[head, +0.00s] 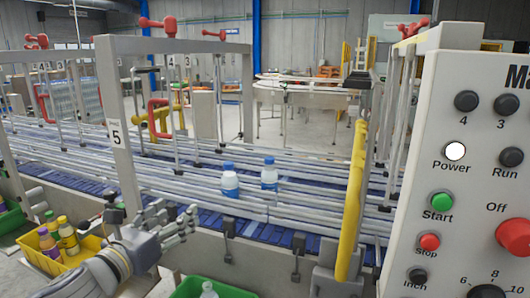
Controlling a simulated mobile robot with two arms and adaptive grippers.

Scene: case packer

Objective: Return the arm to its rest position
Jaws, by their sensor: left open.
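My left arm comes in from the lower left. Its gripper (182,226) is open and empty, held in front of the conveyor's near side, to the right of a yellow crate. My right gripper is not in view. Two bottles with blue caps stand upright on the conveyor: the left bottle (229,182) and the right bottle (269,175). They are apart from the gripper, up and to its right.
The yellow crate (85,249) holds several coloured bottles. A green crate (222,289) with a bottle is at the bottom edge. The control panel (460,190), with its Power lamp lit white, fills the right side. Metal rails (330,205) run along the conveyor.

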